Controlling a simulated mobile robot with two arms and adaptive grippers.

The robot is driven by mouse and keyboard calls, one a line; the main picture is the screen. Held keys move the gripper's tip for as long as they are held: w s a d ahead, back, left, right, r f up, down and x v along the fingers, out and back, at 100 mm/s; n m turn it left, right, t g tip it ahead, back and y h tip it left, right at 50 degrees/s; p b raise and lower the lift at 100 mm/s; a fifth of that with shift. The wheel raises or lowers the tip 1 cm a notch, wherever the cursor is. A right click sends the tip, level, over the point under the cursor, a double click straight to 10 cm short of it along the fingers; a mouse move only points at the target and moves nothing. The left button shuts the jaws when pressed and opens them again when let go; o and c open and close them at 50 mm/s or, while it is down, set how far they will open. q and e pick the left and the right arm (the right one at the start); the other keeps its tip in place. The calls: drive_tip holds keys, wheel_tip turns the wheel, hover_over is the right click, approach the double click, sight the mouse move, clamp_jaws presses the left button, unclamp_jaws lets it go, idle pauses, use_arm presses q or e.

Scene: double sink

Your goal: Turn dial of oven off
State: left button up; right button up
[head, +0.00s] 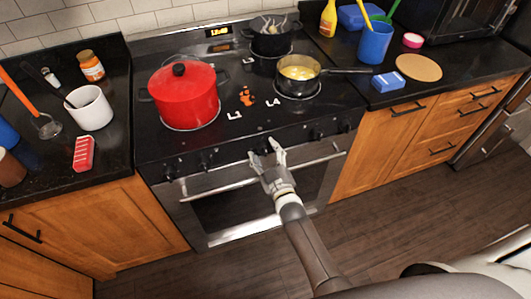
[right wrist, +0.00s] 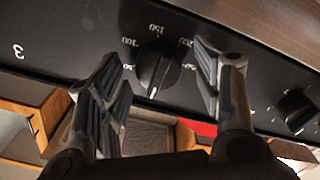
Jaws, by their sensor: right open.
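The oven (head: 255,195) stands in the middle of the head view, with a row of dials along its front panel. In the right wrist view a round black dial (right wrist: 157,73) shows numbers such as 100, 150 and 200 around it. Its white mark is toward the picture's bottom, on the side away from the 150. My right gripper (head: 266,149) is open at the panel. In the right wrist view its two fingers (right wrist: 161,70) are on either side of the dial, with visible gaps. Contact with the panel cannot be told. My left gripper is not in view.
A red pot (head: 184,98), a saucepan (head: 299,75) and a dark pot (head: 272,40) stand on the cooktop. Another dial (right wrist: 298,108) is right of the fingers in the wrist view. The oven door handle (head: 225,190) runs below the panel. The floor in front is clear.

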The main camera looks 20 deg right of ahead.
drive_tip(key=s, duration=1.2)
drive_tip(key=shift+d, duration=0.2)
drive_tip(key=s+f+m+g, duration=0.1)
drive_tip(key=s+f+g, duration=0.5)
drive_tip(key=f, duration=0.8)
drive_tip(key=s+f+m+g, duration=0.1)
drive_tip(key=s+f+g, duration=0.2)
drive_tip(key=s+f, duration=0.85)
drive_tip(key=s+d+f+m+g, duration=0.1)
drive_tip(key=s+d+f+g, duration=0.2)
drive_tip(key=s+f, duration=0.4)
drive_tip(key=s+d+f+m+g, duration=0.1)
drive_tip(key=s+d+f+g, duration=0.2)
drive_tip(key=s, duration=1.1)
wheel_tip(320, 180, down, 4)
drive_tip(key=shift+s+f+g+h, duration=0.2)
drive_tip(key=shift+g+h, duration=0.1)
drive_tip(key=shift+g, duration=0.7)
